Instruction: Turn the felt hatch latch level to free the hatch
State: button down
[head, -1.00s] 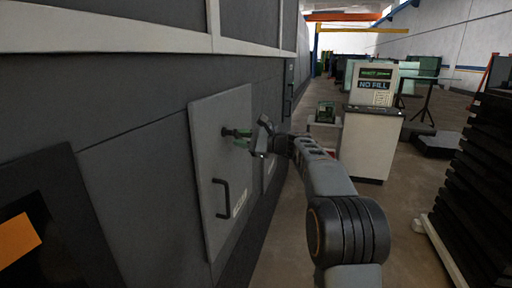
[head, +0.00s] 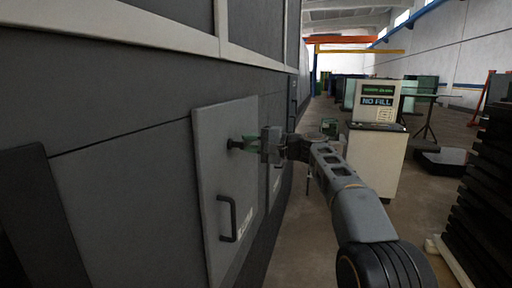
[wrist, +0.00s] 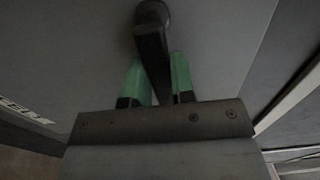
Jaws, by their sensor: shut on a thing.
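The hatch (head: 218,180) is a light grey panel in the dark machine wall, standing flush as far as I can see. Its latch (head: 234,144) is a small dark lever on a round pivot on the upper part. In the wrist view the latch (wrist: 152,40) runs from the pivot at the top down between two green fingers, slightly slanted. My gripper (wrist: 156,66) is shut on it, and its body hides the lever's far end. In the head view my gripper (head: 248,143) reaches the latch from the right. The latch's exact angle is hard to tell there.
A black pull handle (head: 232,218) sticks out lower on the hatch. A white console with a screen (head: 375,150) stands behind my arm at right. Dark stacked slabs (head: 485,180) stand at the right edge.

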jog(key=shift+r+n, duration=0.15)
jog(key=shift+n, duration=0.15)
dwell(0.4)
jog(key=c, duration=1)
grip_release()
jog(key=shift+o, duration=0.2)
jog(key=b+v, duration=0.1)
jog(key=v, duration=1.3)
jog(key=shift+b, duration=0.4)
jog(key=shift+w, duration=0.2)
